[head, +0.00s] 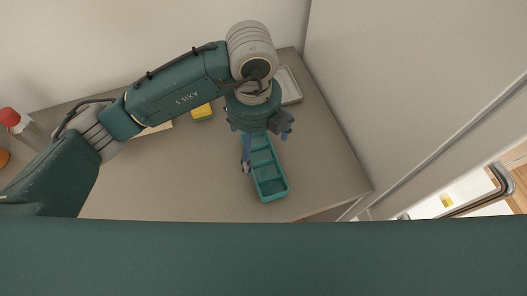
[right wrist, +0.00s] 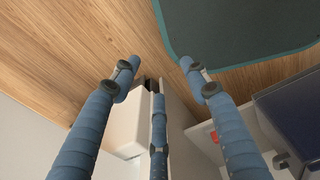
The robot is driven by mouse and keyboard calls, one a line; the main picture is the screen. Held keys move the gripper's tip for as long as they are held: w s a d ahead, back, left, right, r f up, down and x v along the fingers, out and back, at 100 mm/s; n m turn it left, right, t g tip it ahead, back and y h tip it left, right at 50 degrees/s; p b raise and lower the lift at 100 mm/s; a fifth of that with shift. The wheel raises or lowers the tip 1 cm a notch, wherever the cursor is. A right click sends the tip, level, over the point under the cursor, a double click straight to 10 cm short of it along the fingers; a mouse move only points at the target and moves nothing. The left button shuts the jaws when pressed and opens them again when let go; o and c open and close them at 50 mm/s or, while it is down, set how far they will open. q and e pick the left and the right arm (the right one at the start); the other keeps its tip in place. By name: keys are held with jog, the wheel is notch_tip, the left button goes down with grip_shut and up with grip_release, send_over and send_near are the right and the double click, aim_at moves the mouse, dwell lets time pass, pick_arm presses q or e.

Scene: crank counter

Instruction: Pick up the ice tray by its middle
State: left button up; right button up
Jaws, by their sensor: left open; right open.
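The ice tray (head: 270,187) is a long teal tray with several compartments, lying on the counter in the head view. Its far part is hidden under my left gripper. My left gripper (head: 256,150) is above the tray's far half, pointing down, with a blue finger beside the tray's left side. It is open; whether it touches the tray cannot be told. My right gripper (right wrist: 160,80) is open and empty in the right wrist view, with its blue fingers spread, away from the tray.
The counter (head: 190,180) is clear left of the tray. A yellow sponge (head: 202,112), a pale grey tray (head: 289,85) and a red-capped bottle (head: 22,124) stand farther back. A white wall panel (head: 420,90) rises on the right.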

aim_at(258, 167)
pick_arm(q)
jog(key=f, duration=0.2)
jog(key=f+p, duration=0.1)
jog(key=f, duration=0.1)
jog(key=shift+s, duration=0.35)
jog(key=shift+f, duration=0.3)
jog(key=f+p, duration=0.1)
jog(key=f, duration=0.1)
jog(key=f+p, duration=0.1)
jog(key=shift+d+f, duration=0.2)
jog(key=shift+f, duration=0.65)
pick_arm(e)
jog(key=r, duration=0.3)
jog(key=shift+s+d+r, duration=0.2)
jog(key=shift+d+r, duration=0.05)
jog(key=shift+d, duration=0.05)
pick_arm(q)
jog(key=shift+w, duration=0.1)
jog(key=shift+c, duration=0.3)
jog(key=c, duration=1.3)
